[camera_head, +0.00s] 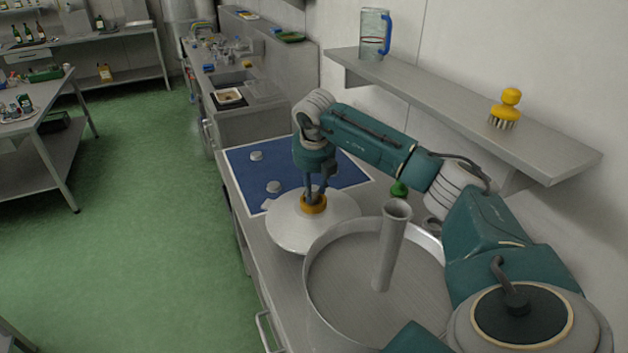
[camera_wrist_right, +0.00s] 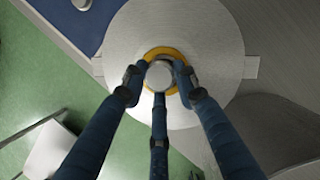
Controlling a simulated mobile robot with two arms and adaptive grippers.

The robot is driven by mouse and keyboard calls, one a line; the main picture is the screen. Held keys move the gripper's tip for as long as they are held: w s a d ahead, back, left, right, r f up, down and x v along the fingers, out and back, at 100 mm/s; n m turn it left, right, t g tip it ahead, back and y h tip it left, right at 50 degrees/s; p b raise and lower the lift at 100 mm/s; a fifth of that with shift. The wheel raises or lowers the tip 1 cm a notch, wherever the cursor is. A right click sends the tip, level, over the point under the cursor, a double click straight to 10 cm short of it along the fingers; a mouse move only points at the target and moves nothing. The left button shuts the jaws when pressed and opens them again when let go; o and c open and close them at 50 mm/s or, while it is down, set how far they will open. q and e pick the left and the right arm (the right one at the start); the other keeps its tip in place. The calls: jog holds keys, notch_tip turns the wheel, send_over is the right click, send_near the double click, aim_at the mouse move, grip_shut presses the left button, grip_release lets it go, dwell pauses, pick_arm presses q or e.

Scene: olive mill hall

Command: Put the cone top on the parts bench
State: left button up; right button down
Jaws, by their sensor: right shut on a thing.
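The cone top (camera_head: 290,230) is a wide pale metal disc with a yellow-orange ring and a knob at its middle. My right gripper (camera_head: 315,198) is shut on that knob from above. In the right wrist view the gripper's fingers (camera_wrist_right: 160,80) close around the knob, over the cone top (camera_wrist_right: 205,35). The cone top is over the bench (camera_head: 262,262), beside the blue mat; I cannot tell whether it touches the surface. It partly overlaps the large round metal pan in the picture. My left gripper is not in view.
The round pan (camera_head: 330,290) with an upright central tube (camera_head: 391,245) stands at the front. A blue mat (camera_head: 240,165) with small grey discs lies behind the cone top. A green object (camera_head: 399,189) stands near the wall. A shelf (camera_head: 450,95) holds a jug (camera_head: 372,35) and a brush (camera_head: 507,105).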

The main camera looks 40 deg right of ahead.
aim_at(313, 203)
notch_tip(313, 203, down, 7)
jog(key=b, duration=0.4)
jog(key=shift+f, duration=0.15)
jog(key=c, duration=1.3)
grip_release()
jog(key=shift+s+a+f, duration=0.1)
jog(key=shift+c, duration=0.2)
jog(key=b+v, duration=0.2)
jog(key=v, duration=1)
